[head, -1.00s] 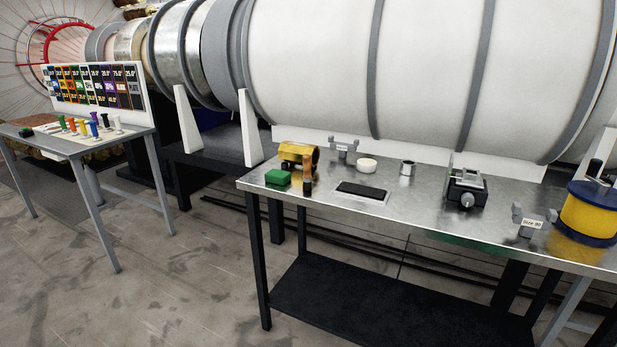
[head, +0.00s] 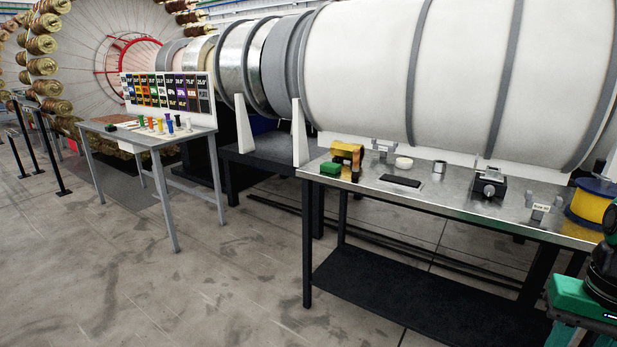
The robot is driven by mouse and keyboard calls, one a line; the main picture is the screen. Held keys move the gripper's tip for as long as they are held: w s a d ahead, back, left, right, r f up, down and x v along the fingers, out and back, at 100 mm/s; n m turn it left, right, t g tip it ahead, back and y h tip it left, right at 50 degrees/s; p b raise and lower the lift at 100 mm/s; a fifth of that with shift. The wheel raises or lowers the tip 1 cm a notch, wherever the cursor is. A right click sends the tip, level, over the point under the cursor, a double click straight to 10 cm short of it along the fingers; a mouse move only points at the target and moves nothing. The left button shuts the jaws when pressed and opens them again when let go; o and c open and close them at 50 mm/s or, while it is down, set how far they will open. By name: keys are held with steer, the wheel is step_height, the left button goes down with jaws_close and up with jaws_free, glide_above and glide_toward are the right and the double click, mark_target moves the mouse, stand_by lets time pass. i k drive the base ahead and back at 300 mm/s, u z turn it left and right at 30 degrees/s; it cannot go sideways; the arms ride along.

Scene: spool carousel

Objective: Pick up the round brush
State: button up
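A small upright brush-like piece (head: 355,170) with a tan upper part and a dark lower end stands at the left end of the metal workbench (head: 450,205). It is probably the round brush, but it is too small to be sure. My gripper is not in view. A green and black part at the lower right edge looks like part of my arm, far from the brush.
The bench also bears a white round tub (head: 404,163), a black pad (head: 401,182), a metal cup (head: 439,167), a vise (head: 488,186) and a yellow spool (head: 592,205). A second table (head: 150,137) with coloured pieces stands left. The floor between is clear.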

mark_target(356, 153)
steer(key=u, duration=0.6)
steer(key=k, duration=0.75)
steer(key=u, duration=0.7)
steer(key=i, duration=1.75)
steer(key=z, duration=1.25)
steer(key=i, duration=0.95)
steer(key=z, duration=0.6)
